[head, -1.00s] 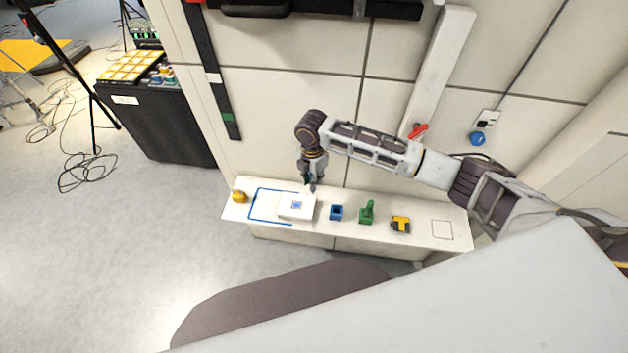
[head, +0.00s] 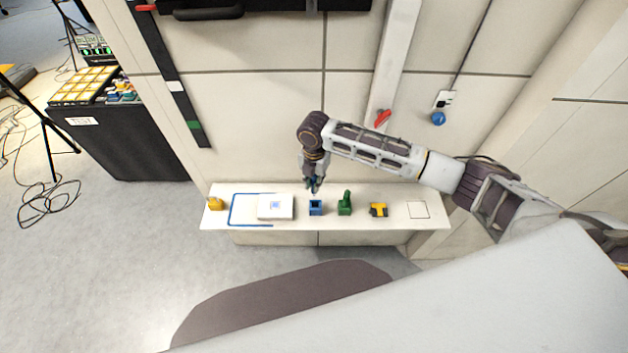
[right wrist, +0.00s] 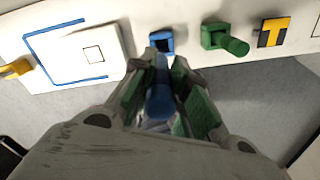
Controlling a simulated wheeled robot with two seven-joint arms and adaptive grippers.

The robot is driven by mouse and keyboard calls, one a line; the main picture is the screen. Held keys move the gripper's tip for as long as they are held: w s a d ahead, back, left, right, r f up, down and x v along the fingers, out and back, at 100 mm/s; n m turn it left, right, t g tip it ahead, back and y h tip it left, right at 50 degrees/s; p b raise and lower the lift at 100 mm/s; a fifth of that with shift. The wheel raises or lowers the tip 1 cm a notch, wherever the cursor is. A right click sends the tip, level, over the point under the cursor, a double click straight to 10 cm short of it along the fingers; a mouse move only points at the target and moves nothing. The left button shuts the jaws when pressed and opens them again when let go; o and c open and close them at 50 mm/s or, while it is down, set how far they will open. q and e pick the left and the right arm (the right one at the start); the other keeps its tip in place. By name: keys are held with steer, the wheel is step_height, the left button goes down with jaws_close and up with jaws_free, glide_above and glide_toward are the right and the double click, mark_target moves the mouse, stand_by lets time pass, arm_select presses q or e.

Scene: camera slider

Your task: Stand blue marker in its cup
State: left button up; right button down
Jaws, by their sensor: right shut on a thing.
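My right gripper (head: 314,188) is over the shelf, just above and behind the blue cup (head: 316,208), a small open-topped square holder. In the right wrist view the gripper (right wrist: 162,75) is shut on the blue marker (right wrist: 160,100), which lies between its green-padded fingers. The blue cup (right wrist: 162,42) shows just beyond the fingertips, and the marker is apart from it as far as I can tell. The marker's lower end is hard to make out in the head view. My left gripper is not in view.
On the white shelf (head: 436,222), a white box (head: 276,207) stands left of the cup inside a blue outline. A green holder (head: 345,204) and a yellow-black block (head: 379,210) stand to the right. A yellow object (head: 216,204) sits at the far left.

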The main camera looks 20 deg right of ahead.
steer(key=shift+s+d+n, duration=0.1)
steer(key=shift+d+n, duration=0.05)
steer(key=shift+n, duration=0.15)
steer(key=shift+n, duration=0.8)
steer(key=shift+p, duration=0.5)
steer(key=shift+f+b, duration=0.95)
steer(key=shift+f, duration=1.65)
steer(key=shift+p, duration=0.4)
steer(key=shift+f, duration=0.3)
